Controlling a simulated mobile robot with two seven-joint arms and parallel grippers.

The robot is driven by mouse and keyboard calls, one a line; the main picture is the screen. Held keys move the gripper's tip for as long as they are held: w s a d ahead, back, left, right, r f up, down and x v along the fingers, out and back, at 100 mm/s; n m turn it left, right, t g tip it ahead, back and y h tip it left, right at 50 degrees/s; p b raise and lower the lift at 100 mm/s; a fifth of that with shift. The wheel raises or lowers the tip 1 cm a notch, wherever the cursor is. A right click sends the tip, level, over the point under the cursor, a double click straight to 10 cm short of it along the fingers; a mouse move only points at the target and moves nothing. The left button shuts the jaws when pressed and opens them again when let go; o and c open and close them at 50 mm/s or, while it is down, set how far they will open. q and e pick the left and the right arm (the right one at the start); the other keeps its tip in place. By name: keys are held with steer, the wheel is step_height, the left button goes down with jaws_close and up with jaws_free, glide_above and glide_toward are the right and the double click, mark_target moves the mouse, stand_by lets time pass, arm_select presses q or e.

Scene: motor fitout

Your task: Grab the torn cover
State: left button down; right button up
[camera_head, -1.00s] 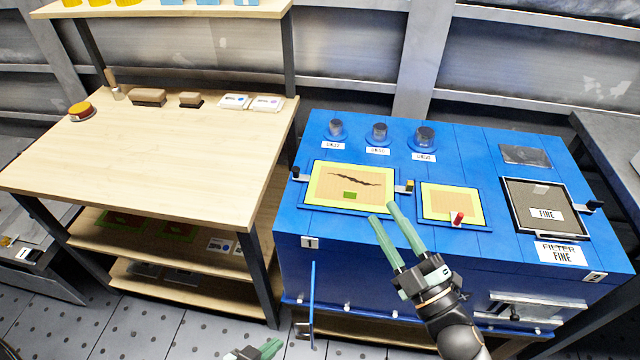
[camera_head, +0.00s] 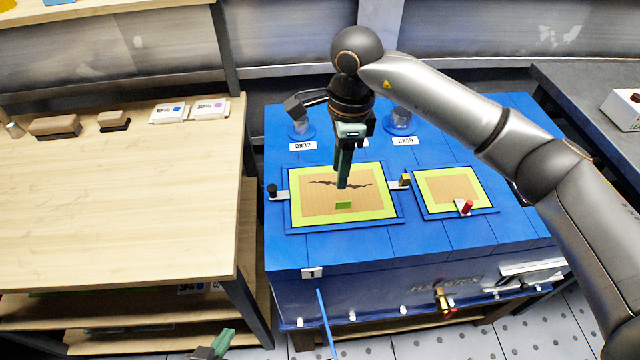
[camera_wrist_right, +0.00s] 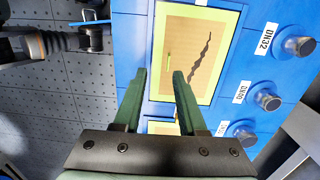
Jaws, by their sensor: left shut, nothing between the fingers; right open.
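The torn cover (camera_head: 365,208) is a tan panel with a yellow-green border and a dark jagged tear, lying flat on top of the blue cabinet. A small green tab (camera_head: 343,205) is on its near part. The cover (camera_wrist_right: 195,85) also shows in the right wrist view, ahead of the fingertips. My right gripper (camera_head: 342,186) points down over the cover, open and empty, with its fingers hiding part of the tear. In the right wrist view its fingers (camera_wrist_right: 159,72) are apart, with the tab just beyond them.
Knobs labelled DN stand behind. The wooden bench (camera_head: 150,215) at left is mostly clear.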

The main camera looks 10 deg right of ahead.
glide_toward(344, 199)
steer(key=s, duration=0.1)
steer(key=s+a, duration=0.1)
steer(key=s, duration=0.1)
steer(key=shift+s+a+f+h+p, duration=0.25)
steer(key=shift+f+h+p, duration=0.05)
steer(key=shift+f, duration=0.1)
steer(key=shift+w+d+f+p, duration=0.1)
steer(key=shift+w+f+p, duration=0.1)
steer(key=shift+f, duration=1.25)
steer(key=shift+w+d+f+p, duration=0.1)
steer(key=shift+w+f, duration=0.1)
steer(key=shift+f, duration=1.25)
jaws_close()
